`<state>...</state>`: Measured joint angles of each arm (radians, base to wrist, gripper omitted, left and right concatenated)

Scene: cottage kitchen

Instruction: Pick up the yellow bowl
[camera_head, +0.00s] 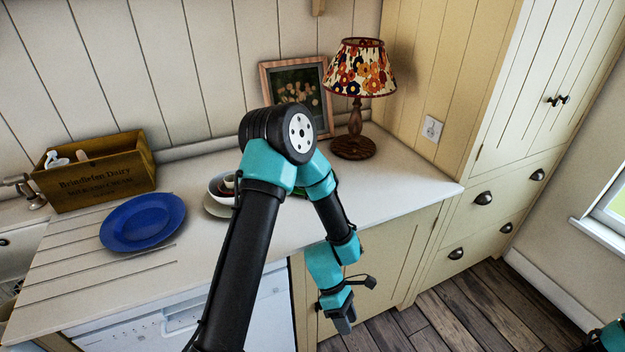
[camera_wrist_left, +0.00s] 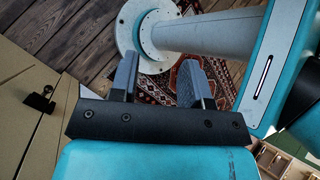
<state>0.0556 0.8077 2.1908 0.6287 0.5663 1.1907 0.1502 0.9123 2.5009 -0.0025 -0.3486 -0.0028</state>
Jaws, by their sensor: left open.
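I see no yellow bowl in either view; my left arm covers part of the counter. A pale bowl (camera_head: 221,187) with something dark and reddish in it stands on the counter, partly behind my arm. My left gripper (camera_head: 343,320) hangs in front of the counter's front edge, above the wooden floor, pointing down. In the wrist view its two fingers (camera_wrist_left: 158,78) are apart with nothing between them.
A blue plate (camera_head: 143,222) and a wooden crate (camera_head: 93,181) with bottles are on the left. A lamp (camera_head: 356,85) and a picture frame (camera_head: 296,88) stand at the back. A green item (camera_head: 301,192) is mostly hidden. The counter's right end (camera_head: 400,188) is clear.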

